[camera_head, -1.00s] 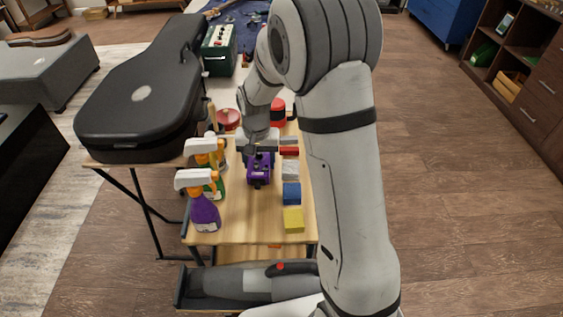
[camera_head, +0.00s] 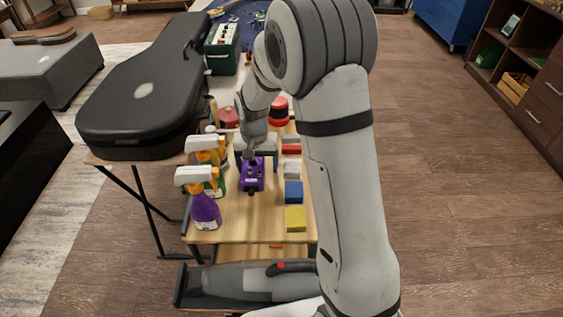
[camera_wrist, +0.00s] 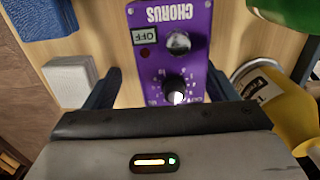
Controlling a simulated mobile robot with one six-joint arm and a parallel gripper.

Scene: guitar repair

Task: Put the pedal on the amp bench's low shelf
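The purple pedal (camera_head: 252,176), marked CHORUS in the wrist view (camera_wrist: 171,50), lies on the wooden top (camera_head: 232,222) of a small cart. My gripper (camera_head: 255,157) is low over the pedal's far end. In the wrist view my gripper's two fingers (camera_wrist: 162,88) stand on either side of the pedal, with a gap at the left finger, so it looks open around it. A green amp (camera_head: 221,48) stands farther back. I cannot make out the amp bench's low shelf; my arm hides part of the scene.
Two spray bottles (camera_head: 205,207) stand close left of the pedal. Blue (camera_head: 293,192) and yellow (camera_head: 295,219) blocks lie to its right, with white and red ones behind. A black guitar case (camera_head: 140,105) lies at the left. The floor at right is clear.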

